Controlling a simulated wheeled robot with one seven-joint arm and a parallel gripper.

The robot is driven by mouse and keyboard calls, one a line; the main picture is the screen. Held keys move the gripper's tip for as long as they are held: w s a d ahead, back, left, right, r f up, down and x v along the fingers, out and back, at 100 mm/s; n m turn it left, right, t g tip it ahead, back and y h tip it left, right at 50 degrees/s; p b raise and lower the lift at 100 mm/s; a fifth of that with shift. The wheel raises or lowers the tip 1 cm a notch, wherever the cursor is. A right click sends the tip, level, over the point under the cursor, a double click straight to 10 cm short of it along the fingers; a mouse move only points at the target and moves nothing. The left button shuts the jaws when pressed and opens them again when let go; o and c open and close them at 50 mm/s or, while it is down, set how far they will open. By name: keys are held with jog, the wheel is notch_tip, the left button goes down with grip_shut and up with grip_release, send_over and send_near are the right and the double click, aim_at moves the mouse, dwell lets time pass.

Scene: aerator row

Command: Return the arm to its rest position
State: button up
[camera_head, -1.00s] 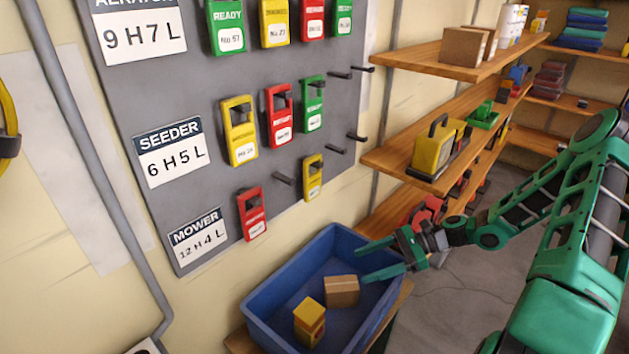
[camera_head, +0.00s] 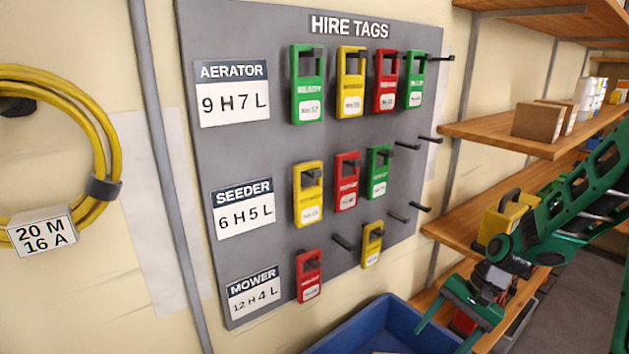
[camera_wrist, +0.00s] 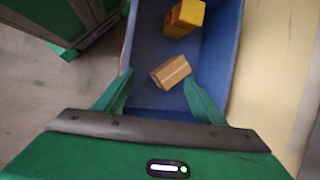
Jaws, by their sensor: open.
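My gripper (camera_head: 452,334) is at the lower right in the head view, over the near right side of the blue bin (camera_head: 375,325). Its two green fingers are spread and hold nothing. In the wrist view my gripper (camera_wrist: 158,100) points down toward the bin (camera_wrist: 226,60). A cardboard box (camera_wrist: 170,72) lies in the bin beyond the fingertips, apart from them as far as I can tell. A yellow block (camera_wrist: 184,17) lies farther along the bin.
A grey tag board (camera_head: 225,150) with red, yellow and green tags on pegs hangs on the wall. Wooden shelves (camera_head: 480,135) with boxes and a yellow tool case (camera_head: 505,215) stand at the right, behind my arm. A coiled yellow cable (camera_head: 100,130) hangs at left.

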jog(key=s+r+n+t+h, duration=0.2)
jog(key=s+r+n+h, duration=0.15)
jog(key=r, duration=0.55)
jog(key=s+r+n+t+h, duration=0.25)
jog(key=r+n, duration=0.25)
jog(key=r, duration=0.4)
jog(key=s+d+m+g, duration=0.2)
jog(key=s+d, duration=0.4)
jog(key=s, duration=0.2)
jog(key=s+d+f+m+g+y, duration=0.1)
jog(key=s+d+m+g, duration=0.1)
jog(key=s+d, duration=0.3)
jog(key=s+m, duration=0.1)
jog(key=s, duration=0.2)
jog(key=shift+s+d, duration=0.25)
jog(key=shift+d, duration=0.15)
jog(key=shift+m, duration=0.25)
